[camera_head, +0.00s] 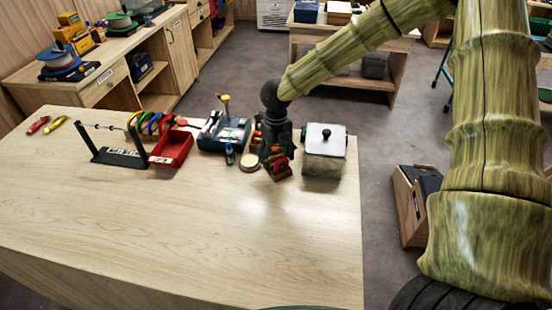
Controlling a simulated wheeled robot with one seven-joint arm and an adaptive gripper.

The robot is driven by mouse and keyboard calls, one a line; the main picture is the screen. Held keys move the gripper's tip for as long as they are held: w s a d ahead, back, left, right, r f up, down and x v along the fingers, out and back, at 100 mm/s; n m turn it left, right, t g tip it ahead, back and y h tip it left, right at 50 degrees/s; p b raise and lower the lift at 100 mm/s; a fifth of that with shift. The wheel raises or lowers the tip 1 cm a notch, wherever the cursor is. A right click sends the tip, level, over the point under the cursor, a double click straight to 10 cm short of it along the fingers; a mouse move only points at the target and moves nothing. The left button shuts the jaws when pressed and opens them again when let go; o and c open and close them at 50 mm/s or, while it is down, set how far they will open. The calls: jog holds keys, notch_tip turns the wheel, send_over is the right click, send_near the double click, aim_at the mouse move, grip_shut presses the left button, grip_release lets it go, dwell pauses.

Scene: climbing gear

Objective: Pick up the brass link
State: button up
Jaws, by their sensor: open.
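A yellow, brass-like elongated piece (56,124) lies flat at the far left of the wooden table. It may be the brass link, but it is too small to be sure. A red piece of similar shape (38,125) lies just left of it. My gripper (277,151) is open and points down over the back right of the table, far from the yellow piece. Directly below it is a small wooden holder (279,173) with red and pink items. The gripper partly hides this holder, and its fingertips are hard to make out.
The front of the table (180,225) is clear.

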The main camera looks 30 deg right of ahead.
jog(key=shift+s+r, duration=0.2)
jog(key=shift+s, duration=0.05)
jog(key=shift+c, duration=0.3)
jog(key=shift+w+a+f, duration=0.1)
jog(key=shift+w, duration=0.05)
jog(key=c, duration=1.4)
jog(key=shift+r+b, duration=1.35)
jog(key=shift+r, duration=3.7)
